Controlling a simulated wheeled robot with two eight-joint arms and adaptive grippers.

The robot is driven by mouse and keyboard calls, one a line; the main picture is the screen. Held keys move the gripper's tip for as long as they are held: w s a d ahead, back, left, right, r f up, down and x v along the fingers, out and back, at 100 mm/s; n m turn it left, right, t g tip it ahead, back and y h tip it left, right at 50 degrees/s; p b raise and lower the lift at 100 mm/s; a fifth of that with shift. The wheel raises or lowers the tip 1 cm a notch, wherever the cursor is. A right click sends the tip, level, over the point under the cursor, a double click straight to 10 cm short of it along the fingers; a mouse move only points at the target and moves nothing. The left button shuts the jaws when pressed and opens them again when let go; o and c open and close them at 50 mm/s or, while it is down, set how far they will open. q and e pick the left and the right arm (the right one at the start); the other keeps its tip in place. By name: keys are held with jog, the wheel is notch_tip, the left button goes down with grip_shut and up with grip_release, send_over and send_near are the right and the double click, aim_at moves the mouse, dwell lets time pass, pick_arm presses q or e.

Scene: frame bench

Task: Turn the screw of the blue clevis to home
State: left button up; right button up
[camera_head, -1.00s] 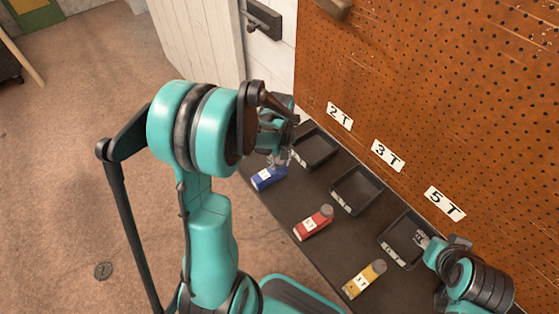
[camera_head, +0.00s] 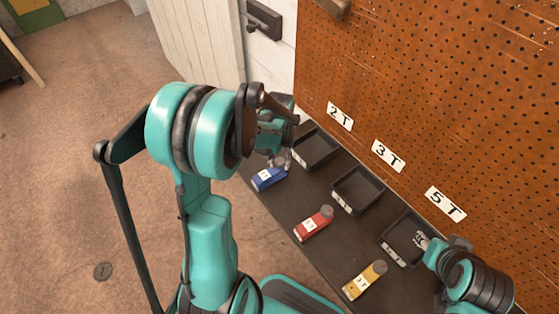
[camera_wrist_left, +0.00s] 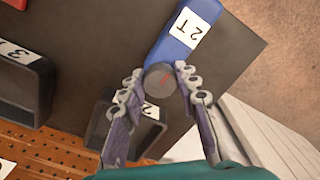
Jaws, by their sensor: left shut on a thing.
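The blue clevis (camera_head: 268,178), labelled "2 T", lies on the dark bench at its far left end. It also shows in the left wrist view (camera_wrist_left: 184,32). Its round grey screw head (camera_wrist_left: 159,80) with a thin red mark sits at the end of the blue body. My left gripper (camera_wrist_left: 159,79) has its fingers on both sides of the screw head and is shut on it. In the head view the left gripper (camera_head: 281,161) is partly hidden by my arm. My right gripper (camera_head: 421,241) is over the right-hand tray; its finger opening is too small to judge.
A red clevis (camera_head: 313,224) and a yellow clevis (camera_head: 364,281) lie further right on the bench. Dark trays, the left (camera_head: 333,151), middle (camera_head: 376,182) and right (camera_head: 391,254), line the pegboard (camera_head: 450,100), below cards 2T, 3T and 5T.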

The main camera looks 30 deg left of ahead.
aim_at(279, 161)
dwell(0.3)
pick_arm(q)
jog(key=o, duration=1.2)
jog(key=shift+c, duration=0.2)
notch_tip(279, 161, up, 12)
